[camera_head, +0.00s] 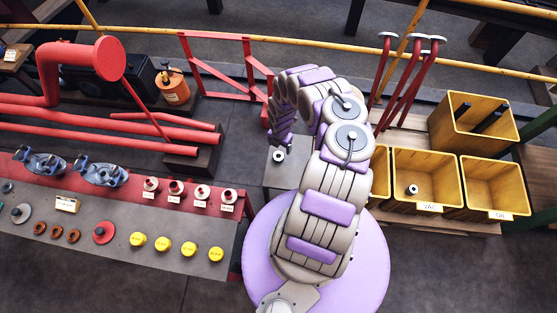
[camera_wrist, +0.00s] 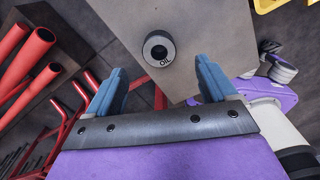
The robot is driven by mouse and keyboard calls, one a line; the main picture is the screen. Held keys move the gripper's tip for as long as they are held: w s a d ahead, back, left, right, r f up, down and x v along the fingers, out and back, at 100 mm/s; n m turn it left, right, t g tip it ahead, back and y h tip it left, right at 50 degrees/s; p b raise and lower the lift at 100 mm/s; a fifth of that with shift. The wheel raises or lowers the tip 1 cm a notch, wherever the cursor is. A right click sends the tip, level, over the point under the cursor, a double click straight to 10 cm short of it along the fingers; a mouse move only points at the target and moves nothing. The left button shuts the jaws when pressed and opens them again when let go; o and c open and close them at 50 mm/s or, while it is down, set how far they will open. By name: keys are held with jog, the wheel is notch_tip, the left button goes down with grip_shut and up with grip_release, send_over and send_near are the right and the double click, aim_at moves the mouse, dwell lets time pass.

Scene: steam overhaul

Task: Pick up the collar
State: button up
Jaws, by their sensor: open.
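In the head view the collar (camera_head: 279,154) shows small on the plate (camera_head: 284,181), just below my gripper (camera_head: 283,139). In the wrist view my gripper (camera_wrist: 160,65) has its two blue fingers spread wide, with nothing between them. The collar lies beyond the fingertips, roughly centred between them and not touching either. How high the fingers are above the plate is hard to tell.
A similar ring (camera_head: 412,190) lies in a yellow bin (camera_head: 438,166) labelled "VAC" on the right. Another yellow bin (camera_head: 494,186) stands beside it. A workbench (camera_head: 215,270) with several labelled parts is on the left. Red pipes (camera_head: 110,122) and a red frame (camera_head: 222,78) stand behind.

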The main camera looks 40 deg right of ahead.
aim_at(278, 154)
jog(key=f+b, duration=0.1)
jog(key=f, duration=0.1)
jog(key=f+b, duration=0.2)
jog(key=f, duration=0.1)
jog(key=f+b, duration=0.1)
jog(key=f, duration=0.2)
jog(key=shift+a, duration=0.4)
jog(key=c, duration=1.5)
jog(key=shift+r, duration=0.1)
notch_tip(278, 154, up, 3)
jog(key=shift+r+p, duration=0.2)
jog(key=shift+p, duration=0.85)
jog(key=shift+s+a+r, duration=0.1)
jog(key=shift+s+a, duration=0.05)
jog(key=shift+s, duration=0.1)
jog(key=s, duration=0.1)
jog(key=s+a, duration=0.1)
jog(key=s, duration=0.3)
jog(key=shift+a+r, duration=0.1)
jog(key=shift+a, duration=0.3)
jog(key=shift+s+a+r+b, duration=0.2)
jog(key=shift+s+a+b, duration=0.3)
jog(key=shift+s, duration=1.05)
jog(key=shift+s+a+r+b, duration=0.25)
jog(key=shift+s+a, duration=0.4)
jog(key=shift+s, duration=0.95)
jog(key=shift+s+a+r+b, duration=0.1)
jog(key=shift+s+a+b, duration=0.45)
jog(key=shift+s, duration=1)
